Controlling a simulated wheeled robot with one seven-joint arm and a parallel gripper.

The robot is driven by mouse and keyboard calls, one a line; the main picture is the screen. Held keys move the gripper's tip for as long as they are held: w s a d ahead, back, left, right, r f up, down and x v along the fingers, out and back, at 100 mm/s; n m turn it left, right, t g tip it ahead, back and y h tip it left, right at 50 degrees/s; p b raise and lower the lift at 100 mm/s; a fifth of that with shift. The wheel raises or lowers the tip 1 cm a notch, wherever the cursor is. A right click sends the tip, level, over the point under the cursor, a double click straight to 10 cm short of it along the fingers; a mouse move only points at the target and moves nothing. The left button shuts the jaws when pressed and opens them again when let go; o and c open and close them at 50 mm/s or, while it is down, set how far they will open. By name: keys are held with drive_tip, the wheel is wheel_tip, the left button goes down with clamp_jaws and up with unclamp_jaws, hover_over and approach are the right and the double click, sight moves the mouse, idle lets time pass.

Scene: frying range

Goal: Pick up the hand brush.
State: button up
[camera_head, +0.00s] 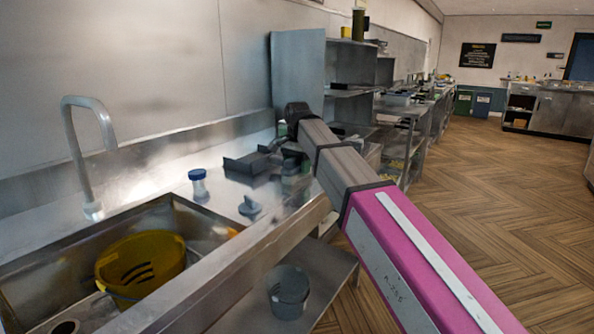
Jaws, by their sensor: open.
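A small blue-grey piece with a short raised grip (250,206) lies on the steel counter, right of the sink. It looks like the hand brush, but it is too small to be sure. My arm reaches in from the lower right and bends down over the counter. My dark gripper (250,160) is low over the counter, farther back than the blue-grey piece and apart from it. Its jaws are open, and I see nothing between them.
A clear jar with a blue lid (198,183) stands left of the blue-grey piece. The sink (205,222) holds a yellow colander (140,262), with a tall tap (85,140) behind. A grey bucket (288,290) stands on the lower shelf. Shelving lies beyond; the wooden floor at right is clear.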

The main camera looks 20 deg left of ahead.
drive_tip(key=c, duration=0.7)
drive_tip(key=shift+c, duration=0.2)
drive_tip(key=shift+r, duration=0.15)
drive_tip(key=shift+r, duration=0.3)
wheel_tip(320, 180, up, 4)
drive_tip(key=shift+a+f, duration=0.1)
drive_tip(key=shift+f, duration=0.05)
drive_tip(key=s+a+r, duration=0.6)
drive_tip(key=s+a, duration=0.1)
drive_tip(key=s, duration=0.1)
drive_tip(key=shift+s+a+r, duration=0.25)
drive_tip(key=shift+s, duration=0.15)
